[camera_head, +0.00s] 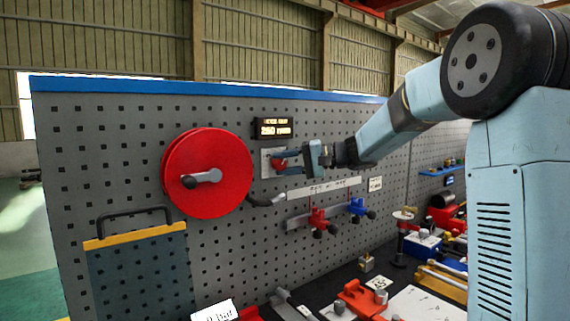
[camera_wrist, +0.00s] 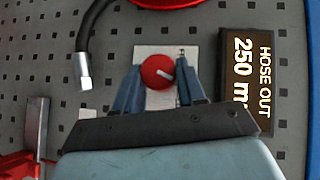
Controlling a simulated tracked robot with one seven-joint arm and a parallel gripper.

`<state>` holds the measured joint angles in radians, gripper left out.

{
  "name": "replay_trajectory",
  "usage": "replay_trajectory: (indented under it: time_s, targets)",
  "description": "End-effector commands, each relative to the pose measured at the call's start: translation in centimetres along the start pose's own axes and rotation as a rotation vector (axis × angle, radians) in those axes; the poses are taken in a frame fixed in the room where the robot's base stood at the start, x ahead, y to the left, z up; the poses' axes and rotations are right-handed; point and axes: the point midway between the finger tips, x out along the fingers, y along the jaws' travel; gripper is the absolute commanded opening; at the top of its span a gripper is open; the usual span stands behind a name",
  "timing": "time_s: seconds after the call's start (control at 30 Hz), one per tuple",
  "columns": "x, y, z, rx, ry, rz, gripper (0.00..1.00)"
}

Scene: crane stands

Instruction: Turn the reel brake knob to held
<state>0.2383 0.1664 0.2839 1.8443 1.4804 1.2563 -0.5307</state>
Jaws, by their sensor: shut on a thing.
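The red reel brake knob (camera_wrist: 155,70) sits on a pale square plate (camera_wrist: 152,53) on the pegboard in the wrist view. In the head view the knob (camera_head: 280,163) shows partly behind the fingers of my gripper (camera_head: 284,163). The big red hose reel (camera_head: 232,165) is to its left. Any held or free marking on the plate is not readable.
A lit display (camera_wrist: 252,70) reading "HOSE OUT 250" is close beside the knob. A black hose with a metal end (camera_wrist: 83,72) hangs nearby. Below the knob in the head view are a white label strip (camera_head: 325,188), red and blue valves (camera_head: 318,220) and a cluttered bench.

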Motion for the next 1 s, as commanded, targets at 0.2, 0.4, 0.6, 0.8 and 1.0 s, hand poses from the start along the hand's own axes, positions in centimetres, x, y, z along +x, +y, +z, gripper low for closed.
replay_trajectory:
  time_s: [0.2,0.4,0.6,0.8,1.0]
  targets:
    - [-0.29,0.76,-0.26,0.13,0.003,-0.116,0.09]
    - [-0.27,0.89,-0.19,0.209,-0.001,-0.195,0.1]
    - [-0.25,0.99,-0.2,0.256,-0.002,-0.241,0.09]
    - [-0.22,1.04,-0.15,0.273,-0.004,-0.257,0.1]
    - [-0.18,1.06,-0.12,0.276,-0.005,-0.259,0.09]
